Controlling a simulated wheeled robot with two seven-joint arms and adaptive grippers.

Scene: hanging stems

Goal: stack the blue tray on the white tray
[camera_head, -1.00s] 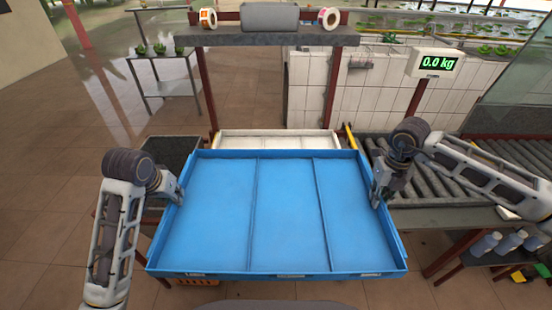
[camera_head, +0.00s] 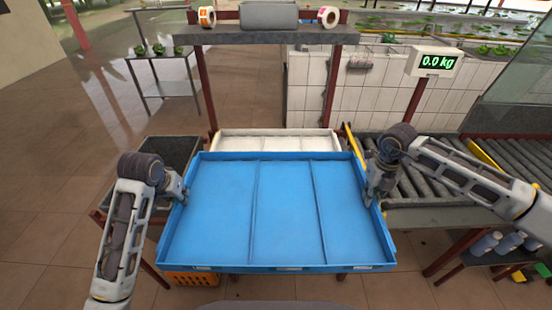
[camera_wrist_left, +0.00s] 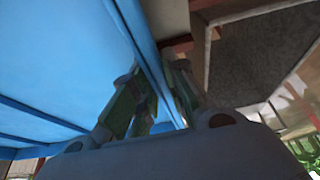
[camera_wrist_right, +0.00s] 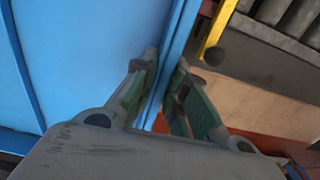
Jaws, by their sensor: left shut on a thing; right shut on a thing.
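The blue tray (camera_head: 285,215) is large, shallow and empty, with two ridges across its floor. It is held up between my two grippers in the head view. My left gripper (camera_head: 182,194) is shut on its left wall, which also shows between the fingers in the left wrist view (camera_wrist_left: 152,75). My right gripper (camera_head: 371,196) is shut on its right wall, seen between the fingers in the right wrist view (camera_wrist_right: 168,70). The white tray (camera_head: 275,142) lies behind the blue tray; its near part is hidden by the blue tray.
A roller conveyor (camera_head: 425,175) lies to the right and a dark bin (camera_head: 165,155) to the left. A shelf (camera_head: 265,37) on red posts stands above the white tray. A scale display (camera_head: 437,62) stands at the back right. An orange crate (camera_head: 192,279) is below the blue tray.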

